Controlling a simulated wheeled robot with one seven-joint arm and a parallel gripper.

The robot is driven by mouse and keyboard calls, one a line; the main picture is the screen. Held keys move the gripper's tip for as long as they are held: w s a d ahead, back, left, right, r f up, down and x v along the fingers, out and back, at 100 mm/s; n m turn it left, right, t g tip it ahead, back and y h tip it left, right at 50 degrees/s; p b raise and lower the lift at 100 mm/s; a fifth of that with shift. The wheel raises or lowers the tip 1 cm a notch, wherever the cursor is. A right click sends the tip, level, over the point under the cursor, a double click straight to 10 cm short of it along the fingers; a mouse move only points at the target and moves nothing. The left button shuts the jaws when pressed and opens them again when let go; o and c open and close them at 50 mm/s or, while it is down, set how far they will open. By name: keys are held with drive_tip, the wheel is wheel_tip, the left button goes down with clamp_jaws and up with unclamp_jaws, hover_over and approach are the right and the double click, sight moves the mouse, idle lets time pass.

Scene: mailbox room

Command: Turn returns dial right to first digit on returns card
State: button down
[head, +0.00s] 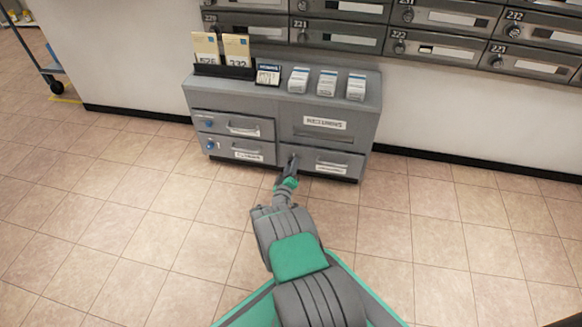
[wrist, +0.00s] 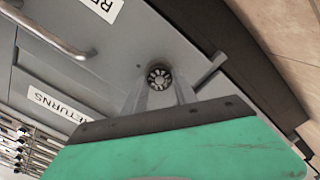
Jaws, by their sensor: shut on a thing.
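The returns dial is a small round dark knob (wrist: 158,76) with light marks around its face, on the grey cabinet front in the wrist view. My gripper (wrist: 160,88) is shut on it, one finger on each side. The digits on the dial are too small to read. In the head view my gripper (head: 292,168) is at the left end of the lower right drawer (head: 345,163) and mostly hides the dial. A small dark-framed card (head: 268,75) stands on the cabinet top; I cannot read its digits or confirm that it is the returns card.
The grey cabinet (head: 372,110) has a slot panel labelled RETURNS (head: 325,123) and drawers with bar handles. Two cream cards (head: 206,47) and several white stacks of slips (head: 327,83) stand on top. Mailboxes (head: 440,47) line the wall.

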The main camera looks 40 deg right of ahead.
drive_tip(key=shift+m, duration=1)
drive_tip(key=c, duration=1)
unclamp_jaws()
drive_tip(key=shift+o, duration=0.2)
drive_tip(key=p+v, duration=0.3)
drive_tip(key=v, duration=0.4)
drive_tip(key=shift+s+a, duration=0.25)
drive_tip(key=shift+a, duration=0.1)
